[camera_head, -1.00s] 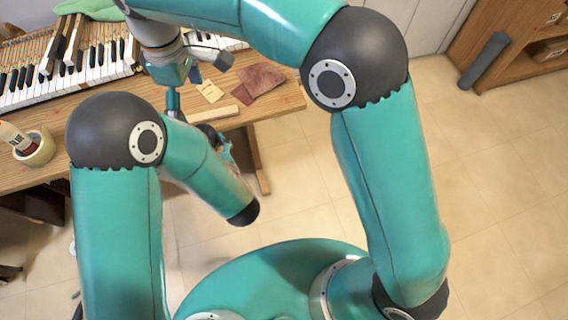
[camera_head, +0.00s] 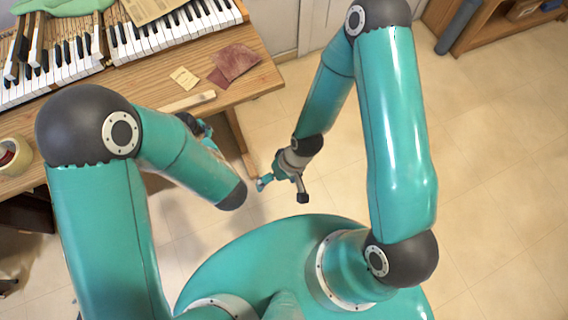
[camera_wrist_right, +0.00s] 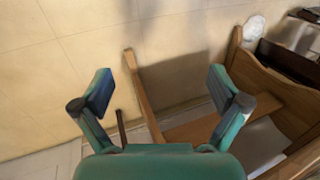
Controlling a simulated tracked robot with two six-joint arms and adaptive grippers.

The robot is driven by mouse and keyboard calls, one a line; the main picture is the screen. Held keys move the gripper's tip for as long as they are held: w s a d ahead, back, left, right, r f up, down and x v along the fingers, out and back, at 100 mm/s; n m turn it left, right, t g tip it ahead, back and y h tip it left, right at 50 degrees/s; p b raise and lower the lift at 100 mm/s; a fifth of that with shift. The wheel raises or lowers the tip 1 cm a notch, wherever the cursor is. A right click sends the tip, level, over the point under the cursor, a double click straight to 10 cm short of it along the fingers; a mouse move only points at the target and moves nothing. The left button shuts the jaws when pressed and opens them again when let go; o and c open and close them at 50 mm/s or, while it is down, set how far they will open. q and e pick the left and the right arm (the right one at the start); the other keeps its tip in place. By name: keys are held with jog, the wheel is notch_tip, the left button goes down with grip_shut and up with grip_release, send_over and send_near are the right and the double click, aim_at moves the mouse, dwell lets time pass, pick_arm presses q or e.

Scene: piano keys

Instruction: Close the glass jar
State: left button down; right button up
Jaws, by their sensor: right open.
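No glass jar or lid can be made out for certain in either view. My right gripper (camera_head: 265,183) hangs over the floor, just off the right end of the workbench (camera_head: 262,84). In the right wrist view its two fingers stand wide apart (camera_wrist_right: 160,92), with nothing between them. My left gripper (camera_head: 204,130) shows only in part behind my left forearm, near the bench's front edge. Its fingers are too hidden to tell their state.
Piano keys (camera_head: 165,38) lie along the back of the bench. Dark red cloths (camera_head: 236,62), a tan piece (camera_head: 184,78) and a wooden strip (camera_head: 188,103) lie at its right end. A tape roll (camera_head: 14,156) is at far left. Open floor (camera_head: 500,190) lies to the right.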

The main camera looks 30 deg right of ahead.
jog(key=s, duration=0.1)
jog(key=s+m, duration=0.1)
jog(key=s+d, duration=0.1)
jog(key=shift+f, duration=0.3)
pick_arm(q)
jog(key=shift+r, duration=0.1)
jog(key=shift+w+a, duration=0.1)
jog(key=shift+a, duration=0.35)
jog(key=s+a+r+n+g+y, duration=0.1)
jog(key=a+n+g+y, duration=0.3)
jog(key=a+n+y, duration=0.4)
jog(key=s+a, duration=0.1)
jog(key=a, duration=0.5)
jog(key=shift+a+r+g, duration=0.25)
jog(key=shift+r+g, duration=0.15)
